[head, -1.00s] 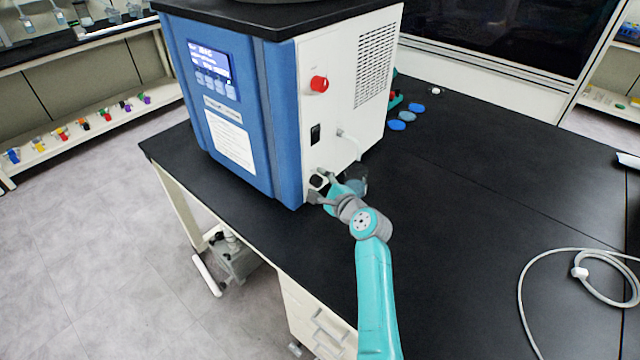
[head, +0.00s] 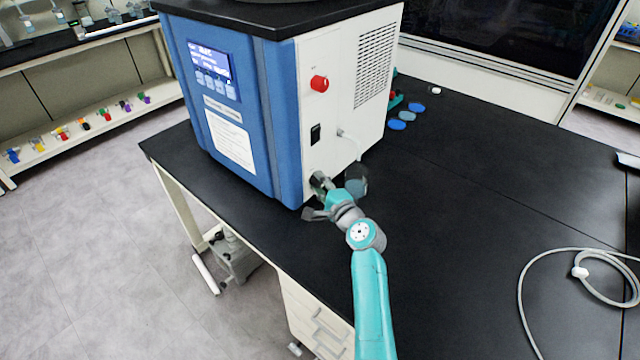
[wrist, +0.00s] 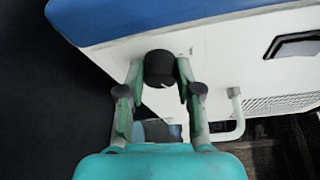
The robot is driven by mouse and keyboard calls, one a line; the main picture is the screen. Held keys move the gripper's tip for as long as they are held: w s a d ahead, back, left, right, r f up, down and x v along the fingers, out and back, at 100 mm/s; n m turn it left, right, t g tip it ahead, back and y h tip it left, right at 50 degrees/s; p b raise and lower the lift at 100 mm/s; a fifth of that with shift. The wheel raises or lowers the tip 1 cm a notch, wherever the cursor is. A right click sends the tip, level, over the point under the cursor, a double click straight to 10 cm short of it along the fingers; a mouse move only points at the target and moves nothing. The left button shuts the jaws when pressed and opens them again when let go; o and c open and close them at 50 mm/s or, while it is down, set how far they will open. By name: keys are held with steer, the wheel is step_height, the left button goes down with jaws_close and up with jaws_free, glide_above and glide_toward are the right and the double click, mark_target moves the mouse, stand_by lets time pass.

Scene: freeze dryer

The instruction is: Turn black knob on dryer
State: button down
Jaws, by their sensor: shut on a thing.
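The freeze dryer (head: 232,130) is a blue and white box on the black bench. The black knob (wrist: 159,68) sticks out low on its white side panel. In the wrist view my gripper (wrist: 160,75) has one finger on each side of the knob and is shut on it. In the head view my gripper (head: 320,186) is at the panel's lower front corner and hides the knob. The wrist is rolled, with the fingers at a slant.
A red knob (head: 319,84) and a black switch (head: 315,134) sit higher on the same panel. A white hose (head: 351,143) bends out right of my gripper. Blue discs (head: 397,125) lie behind it.

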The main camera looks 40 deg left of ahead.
mark_target(313, 148)
steer(key=n, duration=0.2)
steer(key=n+t+y, duration=0.1)
steer(key=n, duration=0.1)
steer(key=shift+f+n+y, duration=0.2)
steer(key=shift+n+y, duration=1)
steer(key=shift+n, duration=1.3)
steer(key=shift+f+n, duration=0.1)
steer(key=shift+n, duration=0.2)
steer(key=c, duration=0.8)
jaws_free()
steer(key=shift+o, duration=0.2)
step_height(313, 148, up, 10)
steer(key=shift+r, duration=0.1)
